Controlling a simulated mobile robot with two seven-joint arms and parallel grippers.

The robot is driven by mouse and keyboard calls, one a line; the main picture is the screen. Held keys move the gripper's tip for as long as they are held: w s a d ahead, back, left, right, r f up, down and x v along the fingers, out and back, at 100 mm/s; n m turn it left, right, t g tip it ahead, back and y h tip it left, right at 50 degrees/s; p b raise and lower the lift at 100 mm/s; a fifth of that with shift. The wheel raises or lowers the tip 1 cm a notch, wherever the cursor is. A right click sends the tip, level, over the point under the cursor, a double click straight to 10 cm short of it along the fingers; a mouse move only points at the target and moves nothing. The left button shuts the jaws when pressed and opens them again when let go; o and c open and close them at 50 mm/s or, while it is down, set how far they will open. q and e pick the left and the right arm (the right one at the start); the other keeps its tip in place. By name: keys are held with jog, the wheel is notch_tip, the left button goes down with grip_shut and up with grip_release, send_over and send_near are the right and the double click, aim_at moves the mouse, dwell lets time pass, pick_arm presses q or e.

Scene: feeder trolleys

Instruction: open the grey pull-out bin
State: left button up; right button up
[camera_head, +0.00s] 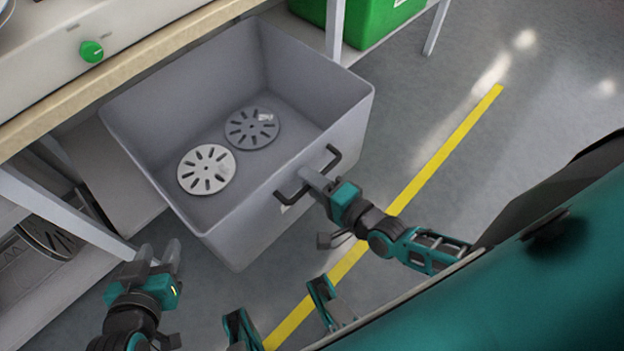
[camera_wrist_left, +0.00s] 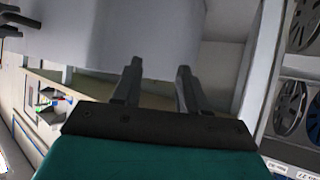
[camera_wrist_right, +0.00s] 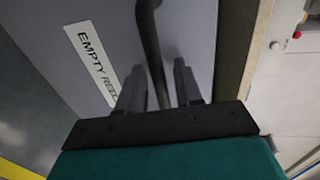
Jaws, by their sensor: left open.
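The grey pull-out bin (camera_head: 235,238) stands far out from under the bench in the head view, its inside showing from above. Two slotted discs, one white (camera_head: 206,169) and one grey (camera_head: 252,128), lie on its floor. A dark bar handle (camera_head: 292,196) is on its front wall. My left gripper (camera_head: 160,257) is open and empty, left of the bin's front corner.
The bench edge (camera_head: 130,82) runs along the upper left, with a green knob (camera_head: 91,51) above it. A green crate (camera_head: 375,22) stands behind the bin. White frame legs flank the bin. Grey floor with a yellow line (camera_head: 440,155) is clear to the right.

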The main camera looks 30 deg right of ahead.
pick_arm(q)
jog(key=shift+s+a+r+p, duration=0.25)
jog(key=shift+s+a+p, duration=0.15)
jog(key=shift+p, duration=0.5)
pick_arm(e)
jog(key=v, duration=1.2)
jog(key=shift+s, duration=0.35)
pick_arm(q)
jog(key=shift+w+r, duration=0.2)
jog(key=shift+w, duration=0.05)
